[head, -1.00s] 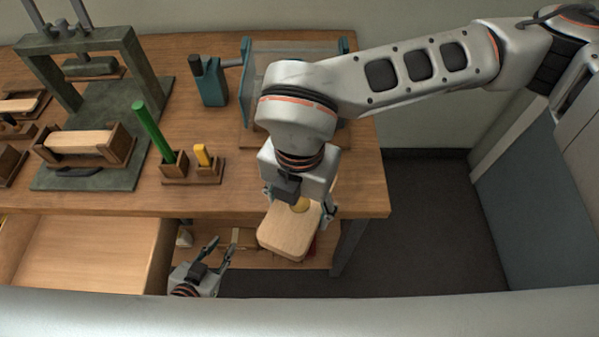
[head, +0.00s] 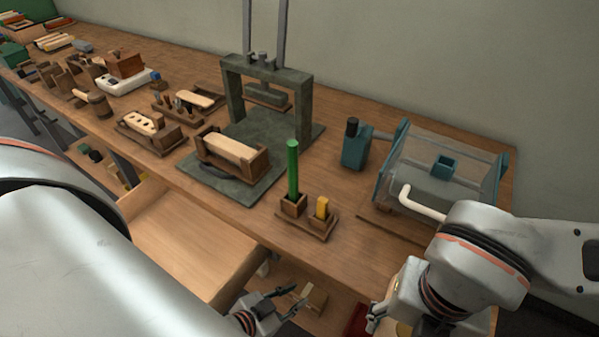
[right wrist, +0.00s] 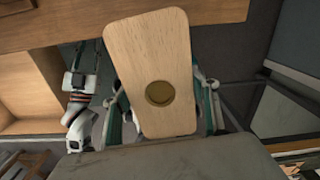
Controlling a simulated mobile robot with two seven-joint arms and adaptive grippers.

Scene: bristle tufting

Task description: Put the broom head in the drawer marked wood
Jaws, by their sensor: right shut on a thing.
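The broom head (right wrist: 150,55), a pale wooden block with rounded corners and a round brass-coloured spot, is held by my right gripper (right wrist: 162,110), whose fingers are on both its sides. In the head view only a sliver of it shows below my right gripper (head: 390,322) at the bottom edge. An open, empty wooden drawer (head: 190,245) sticks out from the bench front; it also shows in the right wrist view (right wrist: 18,85). I see no readable mark on it. My left gripper (head: 296,298) is open and empty, right of the drawer.
The bench top (head: 235,215) carries a dark press (head: 265,105), a holder with a green stick (head: 292,170), and a clear-covered teal machine (head: 440,180). A lower shelf with small items lies under the bench. My left arm covers the lower left.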

